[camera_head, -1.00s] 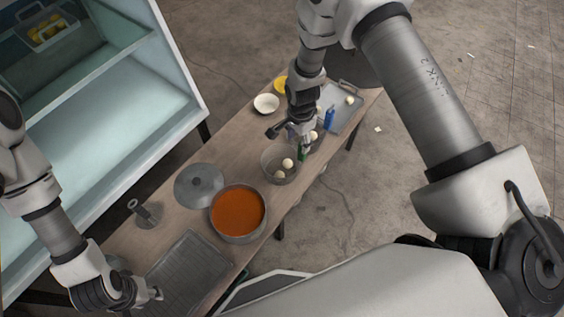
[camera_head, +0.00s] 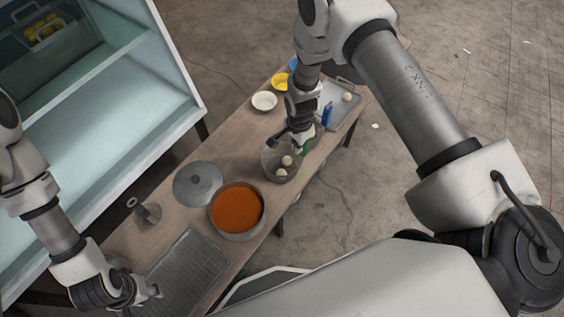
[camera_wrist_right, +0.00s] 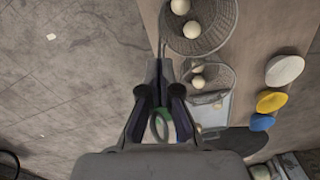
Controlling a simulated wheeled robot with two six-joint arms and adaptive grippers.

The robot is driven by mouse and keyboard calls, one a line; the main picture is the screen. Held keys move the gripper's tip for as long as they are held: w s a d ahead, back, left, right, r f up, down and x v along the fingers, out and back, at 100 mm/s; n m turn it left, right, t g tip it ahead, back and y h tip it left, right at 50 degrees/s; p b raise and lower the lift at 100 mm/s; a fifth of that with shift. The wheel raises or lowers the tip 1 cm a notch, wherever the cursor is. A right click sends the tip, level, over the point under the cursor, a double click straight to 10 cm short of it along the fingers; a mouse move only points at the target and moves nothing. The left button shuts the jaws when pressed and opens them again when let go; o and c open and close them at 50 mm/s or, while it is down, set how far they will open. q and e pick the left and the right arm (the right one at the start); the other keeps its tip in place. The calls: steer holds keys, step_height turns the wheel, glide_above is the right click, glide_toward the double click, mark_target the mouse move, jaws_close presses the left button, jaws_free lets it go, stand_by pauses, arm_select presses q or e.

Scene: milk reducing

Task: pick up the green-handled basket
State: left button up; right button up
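A wire basket (camera_head: 268,170) holding two pale balls stands mid-table in the head view. It also shows at the top of the right wrist view (camera_wrist_right: 233,30). A green part, seemingly its handle (camera_head: 306,148), is beside my right gripper (camera_head: 290,140). In the right wrist view, green and a loop-shaped end (camera_wrist_right: 160,126) show between the fingers of the right gripper (camera_wrist_right: 159,75). These fingers look apart, and contact is not clear. My left gripper (camera_head: 153,293) is low over the table's near left end; its opening is too small to judge.
A pot of orange soup (camera_head: 237,208), grey lid (camera_head: 199,184) and dark tray (camera_head: 190,270) lie nearer. A second basket (camera_wrist_right: 222,72), white bowl (camera_head: 264,101), yellow bowl (camera_head: 280,82) and grey tray (camera_head: 345,108) lie beyond. A shelf cabinet (camera_head: 110,120) stands left.

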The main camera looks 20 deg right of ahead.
steer(key=o, duration=0.8)
steer(key=shift+o, duration=0.2)
